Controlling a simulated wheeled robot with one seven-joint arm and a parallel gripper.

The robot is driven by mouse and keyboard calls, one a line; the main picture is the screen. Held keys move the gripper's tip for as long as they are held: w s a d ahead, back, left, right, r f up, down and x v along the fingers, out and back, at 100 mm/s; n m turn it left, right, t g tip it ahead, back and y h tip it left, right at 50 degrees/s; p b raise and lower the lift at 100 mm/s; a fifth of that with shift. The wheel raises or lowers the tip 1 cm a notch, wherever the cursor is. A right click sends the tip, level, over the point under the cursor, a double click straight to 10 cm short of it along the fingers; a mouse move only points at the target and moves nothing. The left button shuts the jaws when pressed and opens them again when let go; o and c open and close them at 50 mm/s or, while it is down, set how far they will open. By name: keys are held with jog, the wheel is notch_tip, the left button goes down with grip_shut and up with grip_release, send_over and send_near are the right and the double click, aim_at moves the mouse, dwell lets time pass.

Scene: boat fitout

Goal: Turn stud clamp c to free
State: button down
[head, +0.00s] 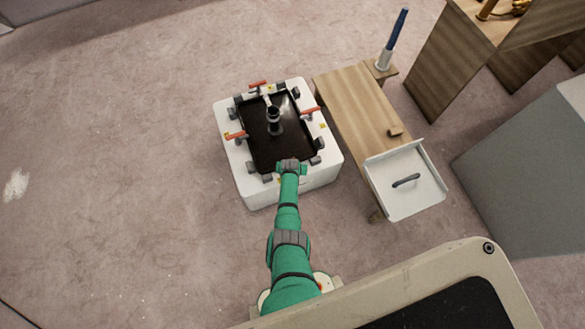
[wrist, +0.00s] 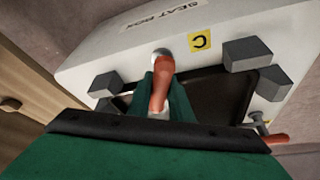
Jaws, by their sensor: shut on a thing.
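Stud clamp c (wrist: 160,93) shows in the wrist view as a red-orange handle beside a yellow label C (wrist: 200,41). My gripper (head: 291,168) is at the near edge of the white seat box (head: 325,172), shut on that handle. The handle lies between the green fingers and points toward the wrist camera. A round pale metal part (wrist: 161,54) shows at its far end. In the head view my gripper hides clamp c. A dark panel (head: 262,150) lies in the top of the box.
Other orange-handled clamps sit on the far (head: 258,83), right (head: 310,110) and left (head: 236,135) sides. Grey blocks ring the panel, and a dark upright post (head: 273,122) stands on it. A wooden bench (head: 355,105) with a white handled lid (head: 421,190) is at right. Floor at left is clear.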

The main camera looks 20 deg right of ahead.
jog(key=m, duration=0.2)
jog(key=m+g+h, duration=0.1)
jog(key=m, duration=0.2)
jog(key=shift+s+f+m+g+h, duration=0.2)
jog(key=shift+s+m+g+h, duration=0.1)
jog(key=m+g, duration=0.1)
jog(key=m, duration=0.2)
jog(key=shift+s+h, duration=0.1)
jog(key=shift+h, duration=0.2)
jog(key=shift+m, duration=0.4)
jog(key=shift+s+a+f+g, duration=0.1)
jog(key=shift+g, duration=0.2)
jog(key=c, duration=1.5)
grip_release()
jog(key=shift+o, duration=0.5)
jog(key=shift+w, duration=0.25)
jog(key=shift+r, duration=0.2)
jog(key=shift+r, duration=0.15)
